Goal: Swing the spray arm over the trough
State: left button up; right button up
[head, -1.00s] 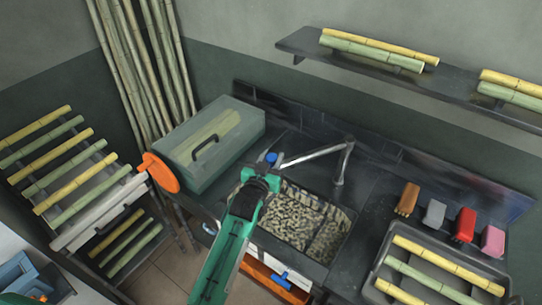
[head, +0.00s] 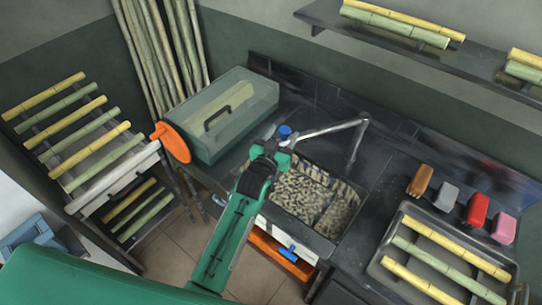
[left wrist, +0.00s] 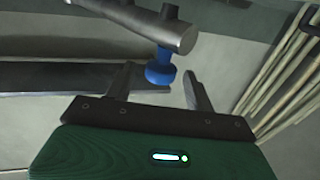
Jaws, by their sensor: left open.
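The spray arm (head: 330,128) is a thin metal pipe on a post at the counter's back, with a blue nozzle (head: 285,131) at its left end. The nozzle is beyond the left rim of the trough (head: 338,238), a dark basin full of pale chunks. My left gripper (head: 278,145) is open just in front of the nozzle. In the left wrist view the blue nozzle (left wrist: 160,70) shows between the two spread fingers, under the grey pipe (left wrist: 140,22); I cannot tell whether they touch. My right gripper is not in view.
A grey-green lidded box (head: 230,115) stands close left of the nozzle, with an orange disc (head: 172,142) at its front left. A tray of cane (head: 376,272) and several coloured blocks (head: 477,210) are at right. A cane shelf (head: 320,22) hangs above.

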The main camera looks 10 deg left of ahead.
pick_arm(q)
jog(key=b+v, duration=0.3)
jog(key=v, duration=0.8)
jog(key=shift+s, duration=0.25)
